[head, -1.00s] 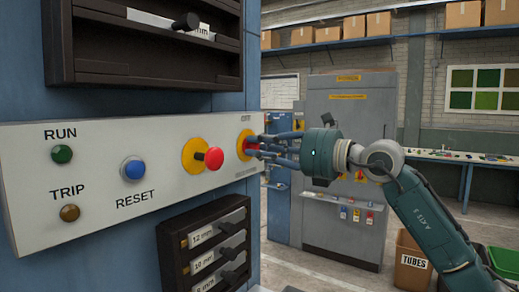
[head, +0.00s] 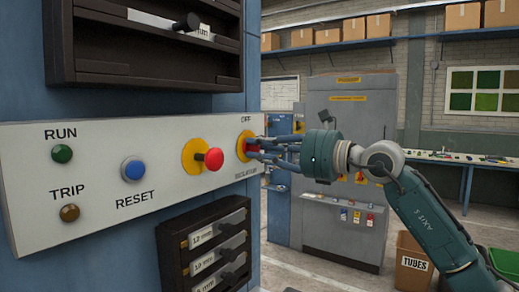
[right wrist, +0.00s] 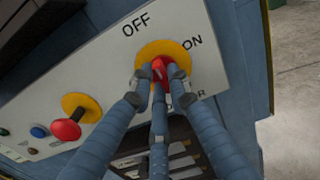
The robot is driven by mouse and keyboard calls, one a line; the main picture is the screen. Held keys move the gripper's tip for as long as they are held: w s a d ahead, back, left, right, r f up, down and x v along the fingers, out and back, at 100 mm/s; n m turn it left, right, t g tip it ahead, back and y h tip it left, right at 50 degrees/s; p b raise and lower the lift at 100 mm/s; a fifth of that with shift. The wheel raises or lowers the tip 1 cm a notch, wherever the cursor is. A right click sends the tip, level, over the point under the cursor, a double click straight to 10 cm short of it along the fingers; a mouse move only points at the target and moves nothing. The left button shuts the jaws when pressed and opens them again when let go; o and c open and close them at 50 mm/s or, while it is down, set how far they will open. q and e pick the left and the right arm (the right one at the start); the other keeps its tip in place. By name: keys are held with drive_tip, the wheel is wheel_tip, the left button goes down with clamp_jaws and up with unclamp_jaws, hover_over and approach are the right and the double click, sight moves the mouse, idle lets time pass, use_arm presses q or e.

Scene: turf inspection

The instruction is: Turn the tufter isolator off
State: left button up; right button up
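The tufter isolator is a red handle (right wrist: 158,68) on a round yellow plate (right wrist: 166,50), at the right end of the pale control panel. In the right wrist view, OFF is printed above the plate, ON at its right, and the word below is partly covered. My right gripper (head: 254,149) is at the isolator, its fingers closed around the red handle; it also shows in the right wrist view (right wrist: 159,80). The fingers hide much of the handle, so I cannot tell its exact angle. My left gripper is not in view.
A red mushroom button (head: 213,158) on a yellow plate is just left of the isolator. A blue RESET button (head: 133,169), a green RUN lamp (head: 62,154) and an amber TRIP lamp (head: 68,213) are farther left. A dark rack (head: 172,248) is below.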

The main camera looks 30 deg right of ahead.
sight(258, 150)
drive_tip(key=o, duration=0.4)
drive_tip(key=shift+f, duration=0.15)
drive_tip(key=shift+d, duration=0.1)
drive_tip(key=shift+v, duration=6)
